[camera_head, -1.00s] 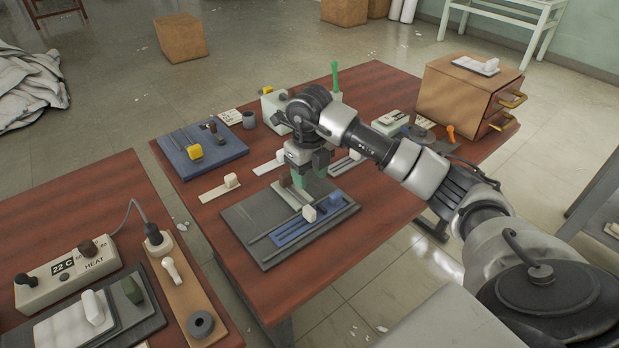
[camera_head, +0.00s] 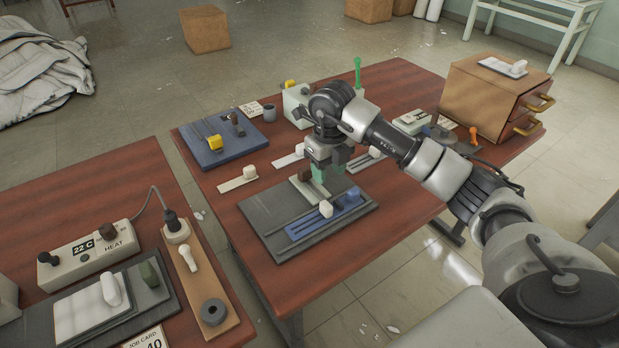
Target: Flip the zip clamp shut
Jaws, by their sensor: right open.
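A dark grey board (camera_head: 268,237) lies on the middle table. It carries a blue slotted strip (camera_head: 303,229) with a white knob (camera_head: 326,209) and a blue block (camera_head: 352,196). Behind them is a pale plate (camera_head: 308,190) with a small brown piece (camera_head: 304,176). I cannot tell for sure which part is the zip clamp's lever. My left gripper is not in view.
A blue board (camera_head: 222,147) with a yellow knob stands at the back left. A brown drawer box (camera_head: 483,98) is at the right. A heat control box (camera_head: 88,256) sits on the left table. The middle table's front is clear.

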